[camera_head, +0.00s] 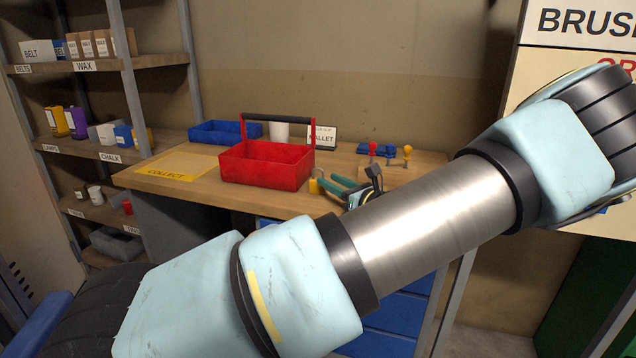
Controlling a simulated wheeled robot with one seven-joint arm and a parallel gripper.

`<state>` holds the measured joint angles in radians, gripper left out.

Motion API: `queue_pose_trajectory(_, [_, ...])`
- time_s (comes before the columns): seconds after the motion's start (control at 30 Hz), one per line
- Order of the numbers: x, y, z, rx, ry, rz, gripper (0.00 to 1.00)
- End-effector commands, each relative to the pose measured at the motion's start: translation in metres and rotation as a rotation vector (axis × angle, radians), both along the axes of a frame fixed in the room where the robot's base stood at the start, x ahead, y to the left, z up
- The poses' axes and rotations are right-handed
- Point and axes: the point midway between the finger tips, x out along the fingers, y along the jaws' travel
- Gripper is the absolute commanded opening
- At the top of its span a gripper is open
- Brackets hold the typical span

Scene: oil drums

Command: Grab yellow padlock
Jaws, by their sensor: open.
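The yellow padlock (315,184) is small and stands on the wooden workbench, just right of the red tool carrier's front corner.
The red tool carrier (265,168) with a black handle stands left of the padlock. Behind it are a blue bin (222,132) and a white cup (279,130). A yellow-edged collect mat (165,175) lies bare at left. Small red, blue and yellow items (407,153) sit at back right.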

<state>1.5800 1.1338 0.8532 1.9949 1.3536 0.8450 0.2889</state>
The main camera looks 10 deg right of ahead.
Motion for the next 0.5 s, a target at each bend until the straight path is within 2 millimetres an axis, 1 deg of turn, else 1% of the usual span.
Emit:
queue_pose_trajectory(0.03, [0.008, 0.003, 0.002, 0.001, 0.0, 0.001, 0.41])
queue_pose_trajectory(0.1, [0.015, 0.007, 0.002, 0.0, -0.001, 0.001, 0.41])
queue_pose_trajectory(0.2, [0.021, 0.01, 0.001, 0.001, 0.0, 0.0, 0.41])
queue_pose_trajectory(0.43, [0.022, 0.011, 0.0, 0.0, 0.0, -0.001, 0.41])
queue_pose_trajectory(0.47, [0.022, 0.011, 0.0, 0.0, 0.0, -0.001, 0.4])
queue_pose_trajectory(0.5, [0.022, 0.011, 0.0, 0.0, 0.0, -0.001, 0.35])
